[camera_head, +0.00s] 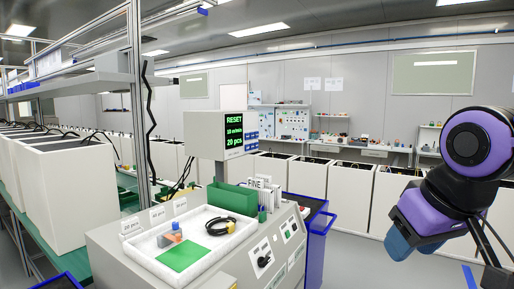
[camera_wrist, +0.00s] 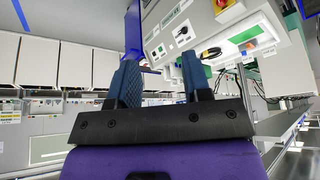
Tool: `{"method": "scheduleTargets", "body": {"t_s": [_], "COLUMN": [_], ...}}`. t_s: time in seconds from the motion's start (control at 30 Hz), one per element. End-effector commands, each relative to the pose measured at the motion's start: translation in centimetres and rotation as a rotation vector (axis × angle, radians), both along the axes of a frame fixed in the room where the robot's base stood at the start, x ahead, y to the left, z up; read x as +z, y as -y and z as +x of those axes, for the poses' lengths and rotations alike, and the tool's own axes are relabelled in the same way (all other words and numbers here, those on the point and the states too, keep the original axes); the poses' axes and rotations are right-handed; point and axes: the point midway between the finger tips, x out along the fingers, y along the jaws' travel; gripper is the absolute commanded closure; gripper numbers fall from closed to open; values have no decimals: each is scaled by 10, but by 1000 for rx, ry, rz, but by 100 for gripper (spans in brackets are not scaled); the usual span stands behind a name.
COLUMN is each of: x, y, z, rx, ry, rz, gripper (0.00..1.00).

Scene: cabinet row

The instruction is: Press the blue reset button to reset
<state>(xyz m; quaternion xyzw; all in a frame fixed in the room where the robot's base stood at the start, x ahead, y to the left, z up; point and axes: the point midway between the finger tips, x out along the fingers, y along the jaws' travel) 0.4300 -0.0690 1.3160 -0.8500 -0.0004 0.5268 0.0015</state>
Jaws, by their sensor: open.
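A grey console (camera_head: 140,262) stands at front centre, with a screen (camera_head: 234,132) above it that reads RESET and 20 pcs. The console's sloping front holds white switch plates (camera_head: 262,254) with a black knob and small switches. I cannot make out a blue reset button for certain. My gripper (camera_head: 402,243), with blue fingers, is at the right, well apart from the console. In the wrist view, my gripper (camera_wrist: 160,82) is open and empty, its two fingers spread. The console (camera_wrist: 170,30) shows beyond them, tilted, at the upper right.
A white tray (camera_head: 160,246) on the console holds a green square (camera_head: 186,256), an orange and grey part and a coiled black cable. A green bin (camera_head: 232,198) stands behind. A blue cart (camera_head: 318,232) is right of the console. White cabinets line the back; open floor lies at the right.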

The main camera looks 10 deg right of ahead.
Motion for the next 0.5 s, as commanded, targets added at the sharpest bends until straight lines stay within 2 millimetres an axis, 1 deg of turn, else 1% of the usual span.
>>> {"method": "scheduleTargets", "body": {"t_s": [0.2,0.27,0.3,0.4,0.5], "x": [0,0,0,0,0], "y": [0,0,0,0,0], "z": [0,0,0,0,0], "rx": [0,0,0,0,0], "ry": [0,0,0,0,0], "rz": [0,0,0,0,0], "gripper": [55,69,78,100,100]}}
